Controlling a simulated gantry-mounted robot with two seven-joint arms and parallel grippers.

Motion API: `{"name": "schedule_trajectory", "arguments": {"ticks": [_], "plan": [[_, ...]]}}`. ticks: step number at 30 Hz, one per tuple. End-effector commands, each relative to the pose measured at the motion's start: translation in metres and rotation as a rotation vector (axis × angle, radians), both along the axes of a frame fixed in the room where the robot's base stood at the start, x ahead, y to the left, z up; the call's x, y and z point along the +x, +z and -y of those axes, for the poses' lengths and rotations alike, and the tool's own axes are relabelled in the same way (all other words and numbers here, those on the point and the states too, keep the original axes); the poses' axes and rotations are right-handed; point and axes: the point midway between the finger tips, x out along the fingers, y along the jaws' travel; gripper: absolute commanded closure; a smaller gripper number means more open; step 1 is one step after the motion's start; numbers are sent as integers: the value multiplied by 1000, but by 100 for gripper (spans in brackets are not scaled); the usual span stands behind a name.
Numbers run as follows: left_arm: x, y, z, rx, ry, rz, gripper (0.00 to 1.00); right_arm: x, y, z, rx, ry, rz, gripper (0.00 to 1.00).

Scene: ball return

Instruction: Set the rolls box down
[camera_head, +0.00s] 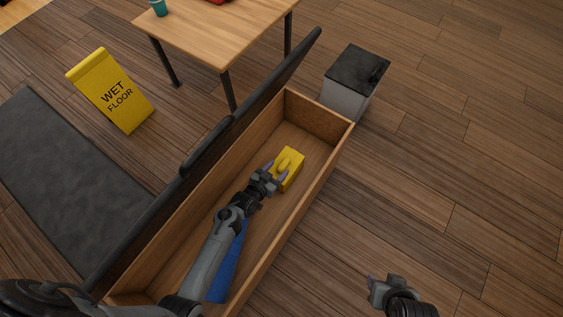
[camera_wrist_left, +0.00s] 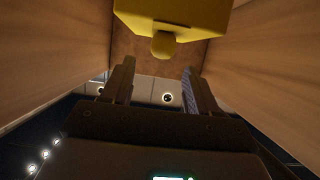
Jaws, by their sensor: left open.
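The rolls box (camera_head: 297,166) is a yellow block with a rounded yellow knob. It lies inside a long open wooden chest (camera_head: 327,120), toward the far end, and seems to rest on the chest's bottom. My left gripper (camera_head: 275,174) reaches down into the chest at the box's near side. Its jaws are apart. In the left wrist view the yellow box (camera_wrist_left: 180,14) and its knob are at the top, beyond the two spread fingers (camera_wrist_left: 158,85), with nothing between them. My right gripper (camera_head: 377,286) is outside the chest at lower right, partly cut off; its jaws are unclear.
A blue object (camera_head: 228,264) lies in the chest beside my left arm. The dark lid (camera_head: 258,102) stands open along the left side. A wooden table (camera_head: 215,30), a grey bin (camera_head: 352,85) and a yellow wet floor sign (camera_head: 112,92) stand around. The floor at right is clear.

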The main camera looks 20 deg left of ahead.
Motion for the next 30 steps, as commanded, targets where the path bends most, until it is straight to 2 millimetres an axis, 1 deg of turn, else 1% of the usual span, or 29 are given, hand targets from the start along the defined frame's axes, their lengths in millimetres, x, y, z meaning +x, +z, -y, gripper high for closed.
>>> {"name": "schedule_trajectory", "arguments": {"ticks": [1, 6, 10, 15, 19, 22, 26, 29, 30], "plan": [[-10, 9, -2, 2, 0, -3, 41, 0, 13, 0, 0, 0, 0, 57], [-38, 21, -8, 0, 0, -1, 41, 0, 30, 0, 0, 0, 0, 57], [-54, 26, -11, 1, -1, -1, 41, 0, 38, 0, -2, 2, 0, 57], [-66, 29, -13, -1, -1, 0, 41, 0, 44, 1, -6, 4, 1, 57], [-69, 32, -16, 7, -4, -12, 41, 0, 44, 2, -8, 6, 0, 57], [-72, 37, -21, 34, -12, -55, 41, 0, 44, 2, -9, 5, 0, 57], [-81, 55, -32, 90, -26, -166, 41, 0, 44, 2, -9, 5, 0, 57], [-97, 77, -41, 138, -25, -285, 41, 0, 44, 2, -8, 6, 0, 57], [-106, 87, -43, 153, -21, -338, 41, 0, 44, 2, -8, 6, 0, 57]]}}
